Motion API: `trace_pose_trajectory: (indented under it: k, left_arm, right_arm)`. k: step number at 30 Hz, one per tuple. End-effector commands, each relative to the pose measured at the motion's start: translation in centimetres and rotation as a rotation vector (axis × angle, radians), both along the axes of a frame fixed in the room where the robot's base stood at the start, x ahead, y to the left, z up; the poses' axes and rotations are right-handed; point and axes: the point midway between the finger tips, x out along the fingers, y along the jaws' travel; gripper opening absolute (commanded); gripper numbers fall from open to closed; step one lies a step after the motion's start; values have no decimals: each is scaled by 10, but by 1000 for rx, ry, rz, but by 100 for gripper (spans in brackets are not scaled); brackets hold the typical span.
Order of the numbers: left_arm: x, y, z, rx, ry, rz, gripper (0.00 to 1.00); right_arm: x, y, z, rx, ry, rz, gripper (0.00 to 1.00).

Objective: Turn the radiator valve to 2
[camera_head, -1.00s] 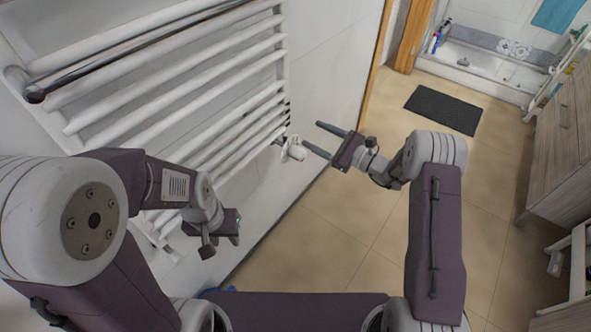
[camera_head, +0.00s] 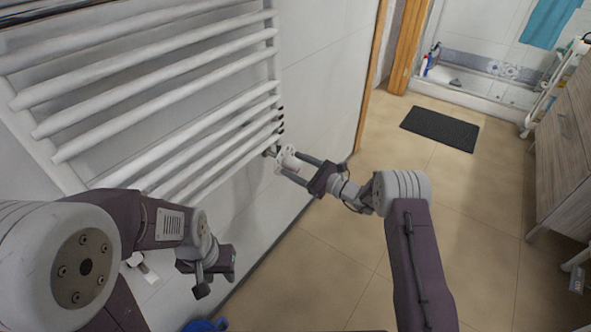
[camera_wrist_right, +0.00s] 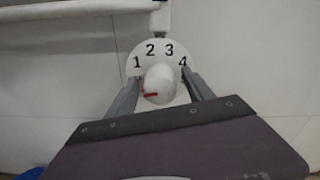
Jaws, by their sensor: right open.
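The white radiator valve (camera_head: 286,157) sits at the lower right end of the towel radiator in the head view. In the right wrist view its round knob (camera_wrist_right: 160,80) stands before a white dial (camera_wrist_right: 150,61) marked 1, 2, 3, 4. The red mark on the knob points left, below the 1. My right gripper (camera_head: 289,164) is open, with one finger on each side of the knob; its fingers also show in the right wrist view (camera_wrist_right: 160,90). Whether they touch the knob is unclear. My left gripper (camera_head: 212,272) hangs low near the wall, away from the valve.
The white radiator (camera_head: 150,95) with its horizontal bars fills the wall at the left. A blue object (camera_head: 205,325) is on the floor at the bottom. The tiled floor (camera_head: 330,240) around a dark mat (camera_head: 440,128) is open; a wooden cabinet (camera_head: 568,150) stands at the right.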

Motion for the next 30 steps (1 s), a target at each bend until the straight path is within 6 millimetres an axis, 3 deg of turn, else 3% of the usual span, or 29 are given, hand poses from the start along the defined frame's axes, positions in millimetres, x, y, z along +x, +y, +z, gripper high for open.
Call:
trace_pose_trajectory:
  k: [8, 14, 15, 30]
  left_arm:
    - [0, 0, 0, 0, 0, 0, 36]
    - [0, 0, 0, 0, 0, 0, 36]
    - [0, 0, 0, 0, 0, 0, 36]
    - [0, 0, 13, 0, 0, 0, 36]
  right_arm:
    - [1, 2, 1, 0, 1, 0, 58]
    - [1, 2, 0, 0, 1, 0, 2]
    - [1, 2, 0, 0, 1, 0, 0]
    - [1, 2, 3, 104, 145, 0, 0]
